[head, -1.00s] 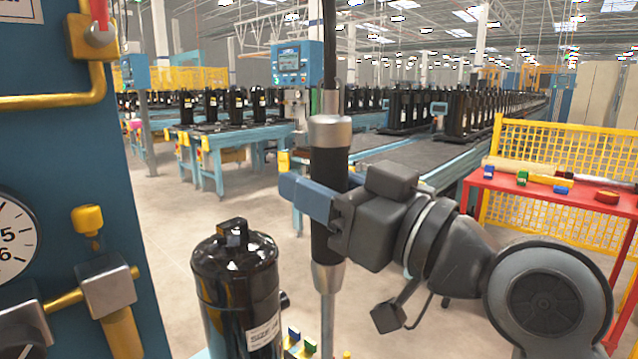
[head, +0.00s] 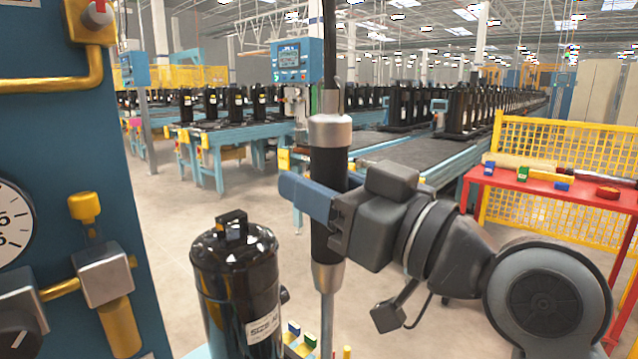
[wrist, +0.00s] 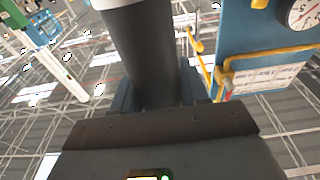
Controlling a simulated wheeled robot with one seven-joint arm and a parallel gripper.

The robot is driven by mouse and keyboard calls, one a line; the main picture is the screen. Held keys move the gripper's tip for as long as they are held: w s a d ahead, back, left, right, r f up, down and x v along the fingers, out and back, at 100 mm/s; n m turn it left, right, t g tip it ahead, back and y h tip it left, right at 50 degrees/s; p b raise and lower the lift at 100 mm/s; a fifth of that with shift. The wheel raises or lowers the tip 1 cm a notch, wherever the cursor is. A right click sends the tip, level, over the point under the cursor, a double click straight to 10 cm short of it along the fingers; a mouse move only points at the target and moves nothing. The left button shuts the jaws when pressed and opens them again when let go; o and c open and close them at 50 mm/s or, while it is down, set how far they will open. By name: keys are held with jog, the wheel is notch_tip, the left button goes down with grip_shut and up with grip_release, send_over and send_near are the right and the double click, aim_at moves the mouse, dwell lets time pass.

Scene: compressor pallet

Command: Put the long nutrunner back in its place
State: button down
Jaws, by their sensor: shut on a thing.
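The long nutrunner (head: 329,170) is a black tool with silver collars, a cable running up from its top and a thin shaft running down. My gripper (head: 322,205) is shut around its black body and holds it upright. The shaft's lower end is cut off by the bottom edge of the head view. In the wrist view the nutrunner's dark body (wrist: 140,55) rises from between the jaws, with the fingers mostly hidden behind my wrist. No holder for the nutrunner can be made out.
A black compressor (head: 238,285) stands just left of the shaft, with small coloured parts (head: 300,340) at its foot. A blue panel (head: 90,150) with a gauge and yellow pipes fills the left. A red table (head: 540,187) and yellow fence (head: 570,150) stand right. Open floor lies behind.

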jog(key=shift+f+b, duration=0.9)
dwell(0.4)
jog(key=c, duration=0.9)
grip_release()
jog(key=o, duration=0.4)
jog(key=shift+f, duration=0.25)
jog(key=shift+b+v, duration=0.5)
jog(key=shift+v, duration=3.4)
